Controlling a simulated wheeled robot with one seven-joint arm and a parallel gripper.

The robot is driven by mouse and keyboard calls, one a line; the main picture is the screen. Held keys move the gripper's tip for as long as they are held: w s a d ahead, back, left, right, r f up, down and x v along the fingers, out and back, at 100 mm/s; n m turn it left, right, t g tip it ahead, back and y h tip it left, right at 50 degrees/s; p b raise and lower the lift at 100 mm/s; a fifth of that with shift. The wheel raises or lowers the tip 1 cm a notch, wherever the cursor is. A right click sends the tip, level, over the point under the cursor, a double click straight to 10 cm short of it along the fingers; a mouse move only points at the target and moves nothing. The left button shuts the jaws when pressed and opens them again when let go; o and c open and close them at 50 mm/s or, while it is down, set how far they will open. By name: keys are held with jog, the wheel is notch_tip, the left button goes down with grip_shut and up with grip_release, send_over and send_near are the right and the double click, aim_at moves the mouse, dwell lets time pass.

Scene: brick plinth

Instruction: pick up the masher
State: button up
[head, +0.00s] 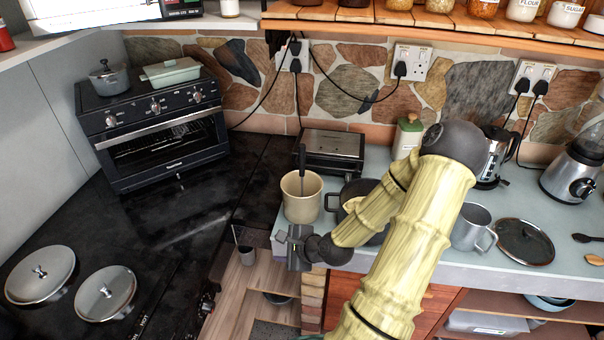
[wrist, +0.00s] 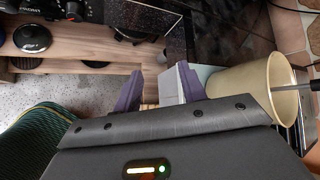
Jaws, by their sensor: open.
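A long dark handle (head: 302,163), which I take for the masher, stands up out of a cream pot (head: 301,207) near the counter's left front corner. Its lower end is hidden inside the pot. In the wrist view the handle (wrist: 308,86) shows at the right edge, over the mouth of the cream pot (wrist: 238,82). My gripper (head: 297,246) is just in front of and below the pot, by the counter edge. In the wrist view my gripper (wrist: 162,90) has its purple fingers apart with nothing held between them. The handle is off to the right of the fingers.
A dark pan (head: 356,191) sits right of the cream pot, partly behind my arm. A black toaster-like appliance (head: 331,151) stands behind the pot. A grey mug (head: 472,228) and a lid (head: 524,242) are farther right. The black worktop (head: 170,235) at left has clear room.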

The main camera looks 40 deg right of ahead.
jog(key=s+d+r+m+t+h+p, duration=0.2)
jog(key=d+r+m+t+h, duration=0.4)
jog(key=d+r+m, duration=0.7)
jog(key=shift+s+d+r+m+t+h+p, duration=0.15)
jog(key=shift+s+d+m+t+h+p, duration=0.2)
jog(key=shift+s+m+t, duration=0.4)
jog(key=shift+w, duration=0.2)
jog(key=b, duration=0.3)
send_near(304, 160)
jog(key=p+x, duration=0.2)
jog(key=x, duration=0.3)
jog(key=shift+w+r, duration=0.1)
jog(key=shift+w, duration=0.1)
jog(key=shift+w+d, duration=0.1)
jog(key=shift+w, duration=0.2)
